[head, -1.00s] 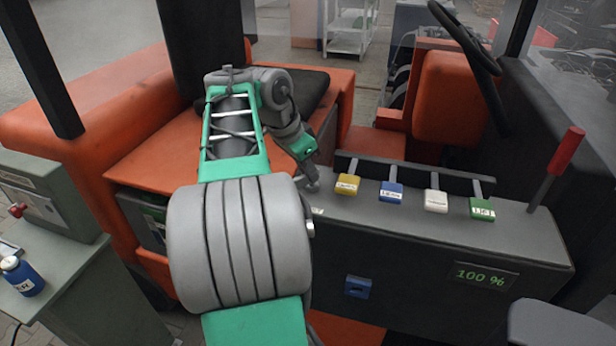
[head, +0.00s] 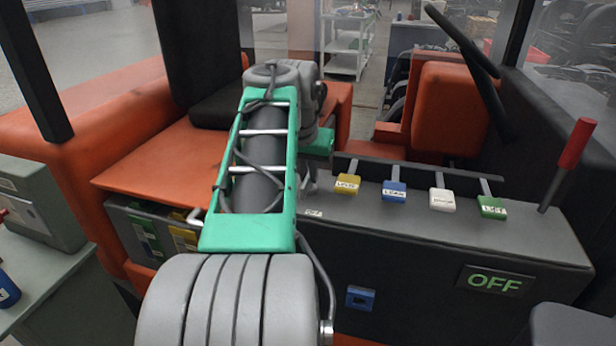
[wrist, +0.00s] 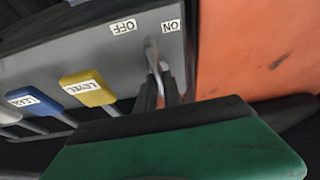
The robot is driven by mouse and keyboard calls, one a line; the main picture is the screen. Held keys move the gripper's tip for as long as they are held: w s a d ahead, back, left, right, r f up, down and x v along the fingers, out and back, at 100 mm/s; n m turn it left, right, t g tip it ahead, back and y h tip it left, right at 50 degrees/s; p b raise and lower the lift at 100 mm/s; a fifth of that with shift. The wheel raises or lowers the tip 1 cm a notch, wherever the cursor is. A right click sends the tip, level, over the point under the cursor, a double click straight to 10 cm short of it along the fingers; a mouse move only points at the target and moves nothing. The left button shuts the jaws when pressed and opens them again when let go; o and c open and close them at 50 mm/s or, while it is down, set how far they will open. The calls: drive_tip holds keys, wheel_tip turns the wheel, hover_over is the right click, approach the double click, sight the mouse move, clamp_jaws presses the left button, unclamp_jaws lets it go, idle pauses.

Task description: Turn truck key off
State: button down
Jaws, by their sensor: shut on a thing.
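The truck key (wrist: 153,56) shows in the wrist view as a thin grey metal piece on the console's end. Its tip points between the OFF label (wrist: 123,26) and the ON label (wrist: 171,26). My gripper (wrist: 160,88) is shut on the key, with dark fingers on both sides of its lower part. In the head view my arm hides the key and the fingertips. The display (head: 493,281) on the console front reads OFF in green.
Yellow (head: 347,184), blue (head: 394,191), white (head: 441,200) and green (head: 491,207) levers stand along the console (head: 420,240), right of my gripper. A red-handled lever (head: 574,150) rises at its right end. The orange truck body (head: 160,170) lies to the left.

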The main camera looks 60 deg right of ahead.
sight(304, 182)
idle(0.4)
drive_tip(key=c, duration=1.5)
unclamp_jaws()
drive_tip(key=p+v, duration=0.2)
drive_tip(key=v, duration=0.5)
drive_tip(key=shift+d+p, duration=0.1)
drive_tip(key=shift+p, duration=0.2)
drive_tip(key=shift+a+r, duration=0.25)
drive_tip(key=shift+r, duration=0.2)
